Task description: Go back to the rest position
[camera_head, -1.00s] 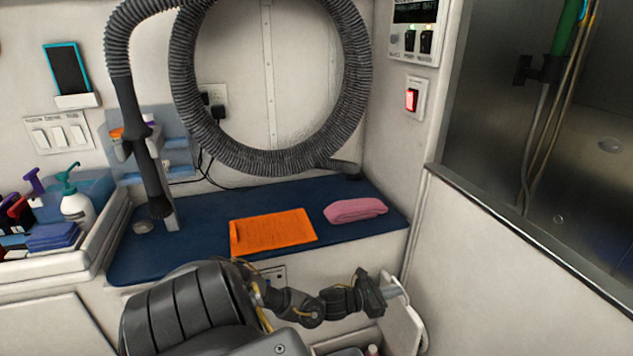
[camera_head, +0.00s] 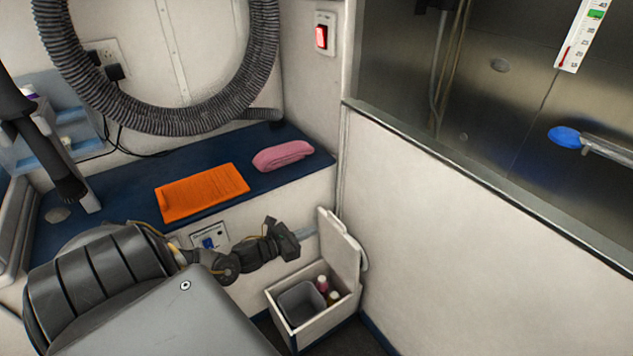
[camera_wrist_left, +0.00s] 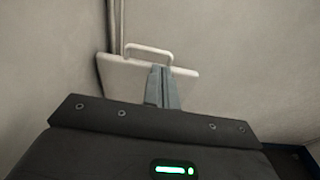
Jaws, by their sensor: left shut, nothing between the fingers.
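My left arm comes in from the lower left in the head view. Its gripper (camera_head: 304,233) points right, in front of the raised lid (camera_head: 341,246) of a white bin. The gripper is shut with nothing in it. In the left wrist view the closed fingers (camera_wrist_left: 161,88) show in front of the white lid (camera_wrist_left: 120,75) and its handle. I cannot tell whether they touch it. My right gripper is not in view.
The open bin (camera_head: 311,326) holds a grey liner (camera_head: 301,303) and small bottles. An orange towel (camera_head: 202,192) and a pink towel (camera_head: 283,155) lie on the blue counter (camera_head: 118,190). A white partition (camera_head: 470,240) stands at right, with a blue-headed tool (camera_head: 565,137) beyond it.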

